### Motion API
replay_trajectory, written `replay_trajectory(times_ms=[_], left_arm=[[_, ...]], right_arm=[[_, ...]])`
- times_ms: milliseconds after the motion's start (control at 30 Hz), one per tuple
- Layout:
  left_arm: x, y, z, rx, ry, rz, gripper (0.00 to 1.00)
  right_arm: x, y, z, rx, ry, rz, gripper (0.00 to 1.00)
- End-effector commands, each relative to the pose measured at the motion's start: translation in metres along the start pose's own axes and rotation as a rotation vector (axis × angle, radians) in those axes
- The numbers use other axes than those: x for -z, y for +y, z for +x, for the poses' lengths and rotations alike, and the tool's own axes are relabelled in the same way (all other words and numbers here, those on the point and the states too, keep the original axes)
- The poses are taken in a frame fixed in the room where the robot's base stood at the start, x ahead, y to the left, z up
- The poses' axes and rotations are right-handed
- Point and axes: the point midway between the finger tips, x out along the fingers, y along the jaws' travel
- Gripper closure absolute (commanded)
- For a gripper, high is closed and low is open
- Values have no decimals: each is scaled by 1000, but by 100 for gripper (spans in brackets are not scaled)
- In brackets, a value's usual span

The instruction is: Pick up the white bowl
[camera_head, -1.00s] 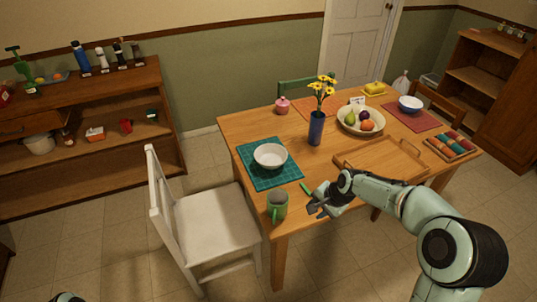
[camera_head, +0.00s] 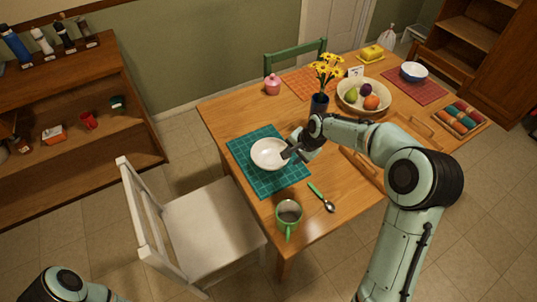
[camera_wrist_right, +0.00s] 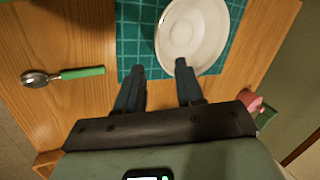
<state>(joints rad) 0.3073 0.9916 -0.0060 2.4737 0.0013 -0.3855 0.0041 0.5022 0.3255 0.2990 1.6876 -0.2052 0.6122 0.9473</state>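The white bowl (camera_head: 268,154) sits upright on the teal gridded placemat (camera_head: 284,186) at the near left of the table. My right gripper (camera_head: 289,151) is at the bowl's right rim in the head view. In the right wrist view the bowl (camera_wrist_right: 194,32) lies ahead of my right gripper (camera_wrist_right: 160,68), whose two fingers stand apart with nothing between them. The right-hand finger overlaps the bowl's near rim in that view; I cannot tell whether it touches. Only part of my left arm shows at the bottom left of the head view, with its gripper out of view.
A green mug (camera_head: 289,214) and a green-handled spoon (camera_head: 321,197) lie near the front edge. A fruit bowl (camera_head: 349,106) and wooden tray (camera_head: 406,136) are farther right. A white chair (camera_head: 208,232) stands at the left.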

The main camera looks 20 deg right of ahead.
Motion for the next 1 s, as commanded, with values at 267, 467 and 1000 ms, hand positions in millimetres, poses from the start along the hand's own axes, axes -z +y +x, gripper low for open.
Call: replay_trajectory(times_ms=[267, 467, 1000], left_arm=[[1, 1, -2, 0, 1, 0, 57], [2, 2, -4, -1, 3, 1, 57], [4, 4, -9, -2, 6, 2, 57]], right_arm=[[0, -1, 43, 0, -1, -2, 63], [-1, 0, 58, -1, -2, -1, 63], [-2, 2, 100, 1, 1, -1, 63]])
